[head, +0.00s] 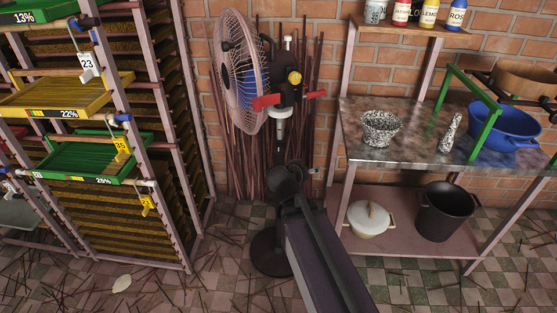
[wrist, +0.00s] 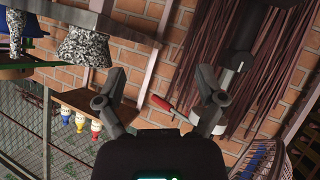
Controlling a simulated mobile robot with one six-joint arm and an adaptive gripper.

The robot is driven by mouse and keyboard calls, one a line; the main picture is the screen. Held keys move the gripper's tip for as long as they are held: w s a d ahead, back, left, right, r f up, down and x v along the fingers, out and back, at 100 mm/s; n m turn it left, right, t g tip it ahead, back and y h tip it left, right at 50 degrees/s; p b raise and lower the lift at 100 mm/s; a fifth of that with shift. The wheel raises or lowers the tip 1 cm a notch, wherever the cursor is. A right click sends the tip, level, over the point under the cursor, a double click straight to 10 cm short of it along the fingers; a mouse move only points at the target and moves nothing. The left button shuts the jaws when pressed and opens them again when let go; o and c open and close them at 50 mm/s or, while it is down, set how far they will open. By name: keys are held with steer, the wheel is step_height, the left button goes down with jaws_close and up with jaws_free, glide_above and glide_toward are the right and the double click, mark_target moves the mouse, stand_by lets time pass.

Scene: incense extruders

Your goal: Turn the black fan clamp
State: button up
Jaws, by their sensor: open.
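A standing fan (head: 240,70) with a round cage is on a pole in front of the brick wall. A pale collar (head: 281,115) is on the pole below. I cannot clearly single out the black clamp among these dark parts. My gripper (wrist: 162,75) is open and empty in the wrist view. A red handle (wrist: 161,103) shows between its fingers, seemingly beyond them.
A drying rack (head: 140,100) with trays stands left of the fan. A metal shelf unit (head: 345,135) stands right, with a speckled bowl (head: 380,128), blue pot (head: 503,127), white pot (head: 369,219) and black pot (head: 445,210). Thin sticks (head: 308,130) lean behind the fan.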

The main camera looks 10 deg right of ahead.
steer(key=w+a+f+t+b, duration=0.2)
steer(key=w+a+t+b, duration=0.15)
steer(key=b, duration=0.25)
steer(key=n+t+y+b, duration=0.3)
steer(key=n+t+b, duration=0.1)
steer(key=t+b, duration=0.15)
glide_toward(278, 150)
steer(key=s, duration=0.2)
steer(key=shift+s+a+r+g+b, duration=0.2)
steer(key=shift+a+g+b, duration=0.1)
steer(key=shift+a+b, duration=0.15)
steer(key=shift+x, duration=6.95)
steer(key=shift+s+d+f, duration=0.1)
steer(key=c, duration=1.2)
